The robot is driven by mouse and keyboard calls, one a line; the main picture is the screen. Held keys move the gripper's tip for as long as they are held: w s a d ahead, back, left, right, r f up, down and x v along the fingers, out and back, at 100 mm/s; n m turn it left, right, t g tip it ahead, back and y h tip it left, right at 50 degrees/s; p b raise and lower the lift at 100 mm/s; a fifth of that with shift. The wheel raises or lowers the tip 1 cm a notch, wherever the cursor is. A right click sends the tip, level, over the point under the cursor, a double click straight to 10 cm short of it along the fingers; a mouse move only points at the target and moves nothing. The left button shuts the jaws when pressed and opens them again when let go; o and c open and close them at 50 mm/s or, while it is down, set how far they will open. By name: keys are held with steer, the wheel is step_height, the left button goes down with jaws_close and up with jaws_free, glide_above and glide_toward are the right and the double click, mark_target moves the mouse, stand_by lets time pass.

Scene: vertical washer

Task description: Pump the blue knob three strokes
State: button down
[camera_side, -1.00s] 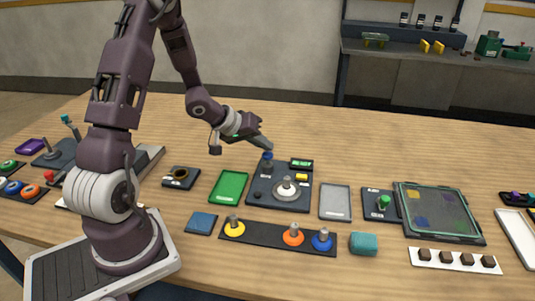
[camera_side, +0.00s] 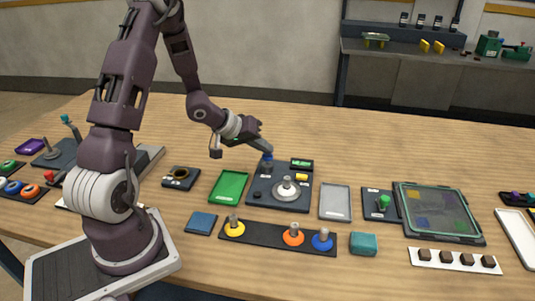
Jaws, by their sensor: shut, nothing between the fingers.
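The blue knob (camera_side: 267,159) sits on a short post at the back left of a dark base plate (camera_side: 262,196). My gripper (camera_side: 268,150) is shut and empty, with its fingertips pointing down and right at the top of the knob. The fingertips look to be touching the knob from above; the exact contact is too small to tell.
A green tray (camera_side: 229,186) lies left of the plate and a grey tray (camera_side: 335,202) right. In front is a dark strip (camera_side: 265,236) with yellow, orange and blue ringed posts. A teal block (camera_side: 364,243) lies beside it. The table behind the plate is clear.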

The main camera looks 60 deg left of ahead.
mark_target(264, 156)
steer(key=shift+f, duration=0.8)
stand_by(0.5)
steer(key=shift+r, duration=1.6)
steer(key=shift+r, duration=2.55)
